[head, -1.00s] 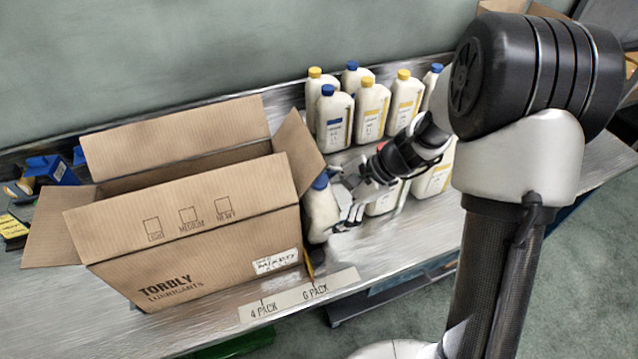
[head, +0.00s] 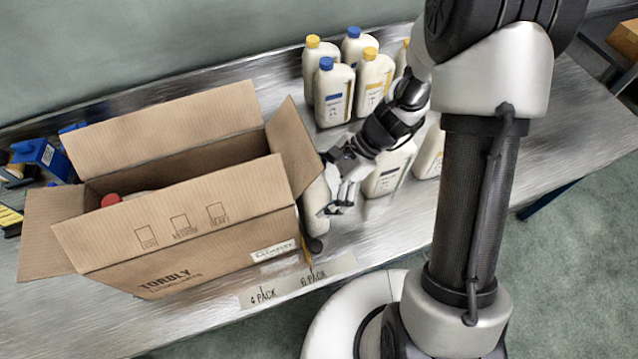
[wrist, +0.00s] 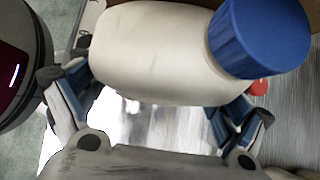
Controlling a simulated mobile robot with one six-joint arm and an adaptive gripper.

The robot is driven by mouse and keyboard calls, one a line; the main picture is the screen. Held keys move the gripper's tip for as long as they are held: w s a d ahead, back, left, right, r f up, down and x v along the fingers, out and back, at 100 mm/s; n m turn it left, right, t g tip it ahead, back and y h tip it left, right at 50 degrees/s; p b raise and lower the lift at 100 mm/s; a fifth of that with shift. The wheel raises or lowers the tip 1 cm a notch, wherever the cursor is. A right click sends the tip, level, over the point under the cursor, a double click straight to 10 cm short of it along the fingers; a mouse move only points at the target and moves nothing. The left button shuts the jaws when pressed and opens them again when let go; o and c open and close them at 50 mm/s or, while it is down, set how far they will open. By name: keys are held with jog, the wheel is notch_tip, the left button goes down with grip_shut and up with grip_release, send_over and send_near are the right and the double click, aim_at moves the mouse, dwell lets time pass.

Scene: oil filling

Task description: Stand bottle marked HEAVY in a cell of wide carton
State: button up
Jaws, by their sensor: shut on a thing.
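My gripper (head: 343,190) is shut on a cream-white bottle (head: 314,203), just outside the right end of the open cardboard carton (head: 170,245). In the wrist view the held bottle (wrist: 150,50) lies across the picture between the fingers, its blue cap (wrist: 258,38) at upper right. No marking is readable on the side that shows. In the head view its cap cannot be made out clearly. The carton's flaps stand open. A red cap (head: 110,200) shows inside at the left, and the front wall hides most of the inside, including any cells.
Several white bottles with yellow and blue caps (head: 333,92) stand at the back of the metal table, some partly behind my arm. A white bottle (head: 388,170) stands right of my gripper. Blue items (head: 40,155) lie left of the carton. A "4 PACK / 6 PACK" strip (head: 298,283) lies in front.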

jog(key=shift+w+f, duration=0.1)
dwell(0.3)
jog(key=o, duration=1.7)
jog(key=shift+f, duration=0.2)
jog(key=shift+c, duration=0.2)
jog(key=shift+o, duration=0.8)
jog(key=shift+r, duration=0.1)
